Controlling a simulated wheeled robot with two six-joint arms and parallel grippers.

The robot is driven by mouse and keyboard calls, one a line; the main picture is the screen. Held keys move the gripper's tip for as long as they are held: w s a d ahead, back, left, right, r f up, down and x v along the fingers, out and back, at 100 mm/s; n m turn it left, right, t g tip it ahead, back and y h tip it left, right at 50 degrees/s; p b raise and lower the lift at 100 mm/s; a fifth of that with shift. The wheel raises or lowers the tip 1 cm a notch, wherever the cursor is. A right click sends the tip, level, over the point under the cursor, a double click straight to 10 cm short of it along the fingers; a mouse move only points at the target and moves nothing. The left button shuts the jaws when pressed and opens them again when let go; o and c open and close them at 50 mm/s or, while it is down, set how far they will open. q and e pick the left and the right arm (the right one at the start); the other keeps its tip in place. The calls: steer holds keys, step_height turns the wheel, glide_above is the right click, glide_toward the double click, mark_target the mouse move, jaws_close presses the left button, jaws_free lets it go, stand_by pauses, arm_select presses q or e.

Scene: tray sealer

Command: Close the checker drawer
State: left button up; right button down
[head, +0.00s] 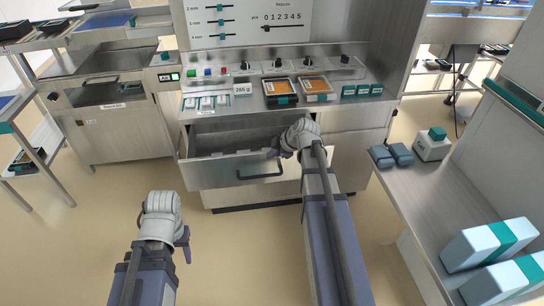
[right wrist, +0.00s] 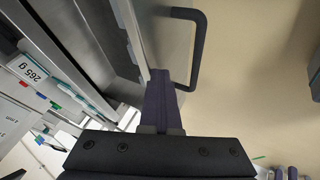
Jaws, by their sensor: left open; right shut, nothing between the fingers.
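The checker drawer (head: 215,176) stands pulled out from the steel machine front, and its inside is visible with pale dividers or items. Its dark bar handle (head: 262,174) is on the front panel; the handle also shows in the right wrist view (right wrist: 197,48). My right gripper (head: 273,153) is shut and empty at the top edge of the drawer front, close above the handle. In the right wrist view its fingers (right wrist: 160,98) lie by the panel edge; I cannot tell whether they touch it. My left gripper (head: 185,246) is open, low over the floor, apart from the drawer.
Above the drawer a steel counter holds two orange-filled trays (head: 314,87), a "265 g" label (head: 243,89) and several cards. A side table (head: 430,190) with boxes stands at right. A steel cabinet (head: 125,135) stands at left. The floor before the drawer is clear.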

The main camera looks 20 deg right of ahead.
steer(key=w+d, duration=0.2)
steer(key=w, duration=0.6)
steer(key=w+d, duration=0.2)
steer(key=w, duration=0.6)
steer(key=shift+w+d, duration=0.3)
steer(key=shift+d, duration=0.05)
